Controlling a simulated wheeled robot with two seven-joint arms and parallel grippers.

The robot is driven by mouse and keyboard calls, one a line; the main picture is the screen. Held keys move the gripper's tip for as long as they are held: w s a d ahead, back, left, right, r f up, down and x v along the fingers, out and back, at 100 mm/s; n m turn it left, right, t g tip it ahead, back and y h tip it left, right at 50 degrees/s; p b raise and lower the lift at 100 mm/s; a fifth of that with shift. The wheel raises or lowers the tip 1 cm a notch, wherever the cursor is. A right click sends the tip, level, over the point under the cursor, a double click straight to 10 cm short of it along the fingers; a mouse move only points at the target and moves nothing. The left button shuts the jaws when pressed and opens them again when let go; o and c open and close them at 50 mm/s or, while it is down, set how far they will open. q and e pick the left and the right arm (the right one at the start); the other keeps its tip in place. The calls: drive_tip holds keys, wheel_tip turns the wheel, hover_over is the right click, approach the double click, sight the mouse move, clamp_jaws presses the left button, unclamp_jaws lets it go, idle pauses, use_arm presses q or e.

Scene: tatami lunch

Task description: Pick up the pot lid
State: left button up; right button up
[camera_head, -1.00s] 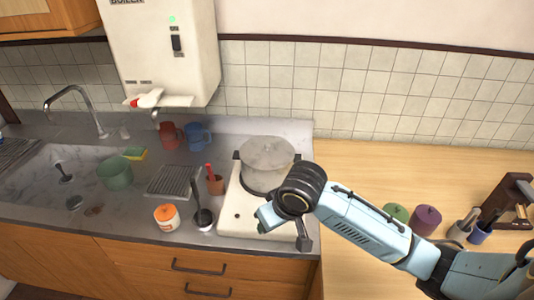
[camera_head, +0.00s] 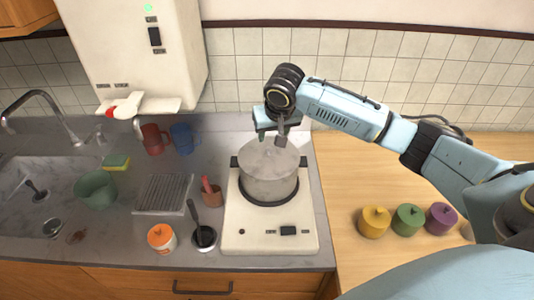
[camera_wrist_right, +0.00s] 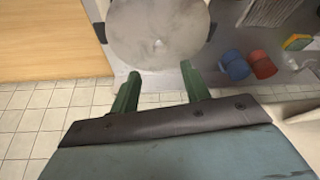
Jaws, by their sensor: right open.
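The pot lid (camera_head: 267,157) is a grey disc lying on the pot (camera_head: 270,188), which stands on the white stove. In the right wrist view the lid (camera_wrist_right: 150,22) fills the top middle, with a small pale knob (camera_wrist_right: 158,44) near its centre. My right gripper (camera_head: 273,134) is over the back part of the lid, pointing down. In the right wrist view its two green fingers (camera_wrist_right: 158,82) are spread with nothing between them, and the knob lies beyond their tips. My left gripper is not in view.
The white stove (camera_head: 237,238) has a red-handled cup (camera_head: 211,193) and a ladle holder (camera_head: 204,238) at its left. Yellow, green and purple jars (camera_head: 408,220) stand on the wooden counter at right. A blue mug (camera_head: 182,138) and a red mug (camera_head: 154,139) are behind left.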

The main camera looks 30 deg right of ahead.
sight(269, 148)
drive_tip(key=x, duration=0.2)
drive_tip(key=shift+w+f, duration=0.2)
drive_tip(key=shift+f, duration=0.2)
drive_tip(key=shift+x, duration=0.85)
drive_tip(key=x, duration=0.3)
drive_tip(key=shift+w+d+f+p, duration=0.15)
drive_tip(key=shift+p, duration=0.2)
drive_tip(key=shift+w+f, duration=0.1)
drive_tip(key=shift+f, duration=0.2)
drive_tip(key=shift+d+f, duration=0.1)
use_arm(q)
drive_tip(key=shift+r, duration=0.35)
use_arm(e)
drive_tip(key=shift+w, duration=0.1)
clamp_jaws()
